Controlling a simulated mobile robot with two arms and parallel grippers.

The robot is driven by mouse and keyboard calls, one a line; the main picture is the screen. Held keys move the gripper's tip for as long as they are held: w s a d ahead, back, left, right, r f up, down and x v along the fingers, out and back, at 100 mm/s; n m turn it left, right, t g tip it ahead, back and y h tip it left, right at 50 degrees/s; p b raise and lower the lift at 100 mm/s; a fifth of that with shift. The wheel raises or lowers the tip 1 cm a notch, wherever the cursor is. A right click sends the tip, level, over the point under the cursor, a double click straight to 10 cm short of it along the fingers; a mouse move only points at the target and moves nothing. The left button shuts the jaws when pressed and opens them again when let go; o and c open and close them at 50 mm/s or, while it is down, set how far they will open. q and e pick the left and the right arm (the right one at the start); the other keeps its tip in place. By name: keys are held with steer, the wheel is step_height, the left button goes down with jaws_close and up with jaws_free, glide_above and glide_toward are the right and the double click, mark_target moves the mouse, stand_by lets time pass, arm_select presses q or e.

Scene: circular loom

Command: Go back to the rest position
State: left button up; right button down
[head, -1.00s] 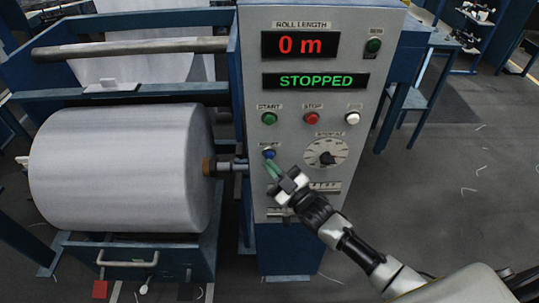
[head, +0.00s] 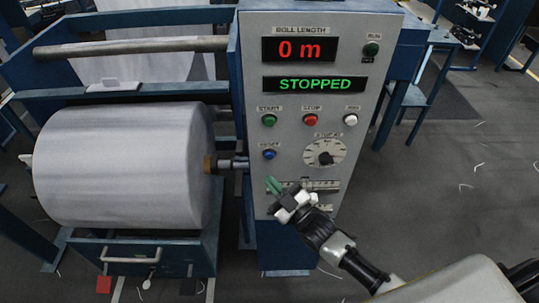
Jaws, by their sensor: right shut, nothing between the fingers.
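My right gripper (head: 274,186) is in front of the lower part of the grey control panel (head: 330,95), below the blue button (head: 269,154) and apart from it. Its greenish fingers are shut with nothing between them. The wrist hides part of the panel's lower edge. The display (head: 299,49) reads "0 m" and the status display (head: 315,84) reads "STOPPED". My left gripper is not in view.
A large white fabric roll (head: 125,167) sits on its shaft left of the panel. A blue drawer (head: 140,256) is below it. A blue side table (head: 425,95) stands to the right. The grey floor (head: 440,190) at right is mostly clear.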

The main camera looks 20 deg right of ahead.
stand_by(0.6)
steer(key=s+d+f+m+g+h, duration=0.2)
steer(key=s+f, duration=0.1)
steer(key=f, duration=0.7)
steer(key=s+d+f+m+g+h, duration=0.1)
steer(key=s+d+f+g+h, duration=0.15)
steer(key=f, duration=0.65)
steer(key=s+d+f+m+g+h, duration=0.2)
steer(key=s+f+g, duration=0.15)
steer(key=f, duration=0.65)
steer(key=s+f+m+g+h, duration=0.1)
steer(key=s+f+g, duration=0.2)
steer(key=s+f, duration=0.3)
steer(key=s+d+f+m+g+h, duration=0.1)
steer(key=s+f+g, duration=0.2)
steer(key=s, duration=1.2)
steer(key=s+d+f+m+g+h+b, duration=0.1)
steer(key=s+f+g, duration=0.3)
steer(key=s+f, duration=0.5)
steer(key=s, duration=0.2)
steer(key=shift+s+d+m, duration=0.15)
steer(key=shift+s+m, duration=0.15)
steer(key=shift+s, duration=0.05)
steer(key=shift+f, duration=0.1)
